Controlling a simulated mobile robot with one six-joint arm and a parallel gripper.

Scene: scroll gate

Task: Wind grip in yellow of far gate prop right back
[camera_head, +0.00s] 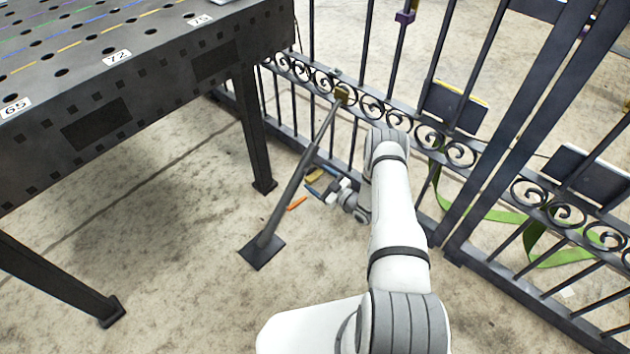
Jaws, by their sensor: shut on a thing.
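The gate prop (285,200) is a dark grey strut. It leans from a square foot plate (262,252) on the floor up to a yellow head (341,94) at the scrolled rail of the gate (372,106). A small yellow grip (316,175) shows beside the middle of the strut. My gripper (319,185) comes to it from the right, low in front of the gate bars, and is shut on the yellow grip. Its fingers are small here and partly cover the grip. A short orange piece (297,203) shows just left of my gripper; whether it joins the prop I cannot tell.
A dark perforated welding table (150,60) with numbered labels stands at the left, its leg (253,130) close to the prop. Gate bars run close behind my gripper. A green strap (480,212) lies beyond the gate. Concrete floor in front is clear.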

